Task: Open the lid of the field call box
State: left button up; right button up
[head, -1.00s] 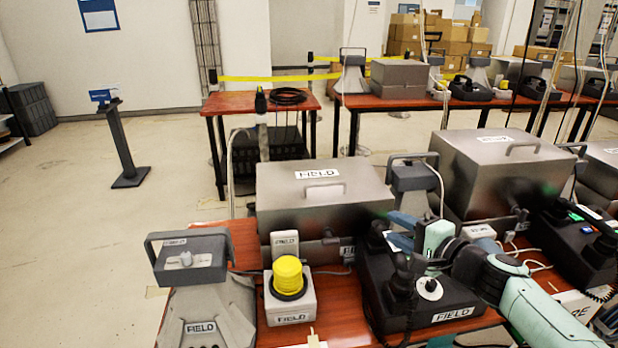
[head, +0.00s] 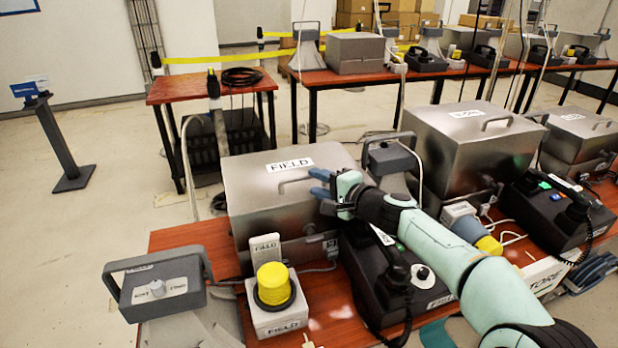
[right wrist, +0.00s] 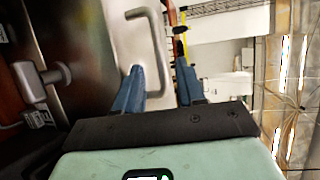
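The field call box (head: 262,212) is a grey metal box labelled FIELD on the middle of the near table. Its lid (head: 245,178) looks closed and has a bar handle (head: 290,184) on top. My right gripper (head: 320,184) is at the right end of this handle, with its blue fingers apart. My left gripper is not in view.
A yellow-buttoned unit (head: 275,300), a grey horn-like device (head: 160,290) and a black desk phone (head: 385,275) crowd the table in front of the box. A second metal box (head: 470,135) stands to the right. Open floor lies left of the table.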

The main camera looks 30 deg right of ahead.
aim_at(307, 178)
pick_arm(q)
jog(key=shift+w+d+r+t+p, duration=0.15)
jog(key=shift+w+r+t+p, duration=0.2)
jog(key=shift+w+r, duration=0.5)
pick_arm(e)
jog(key=shift+x, duration=1.95)
grip_shut()
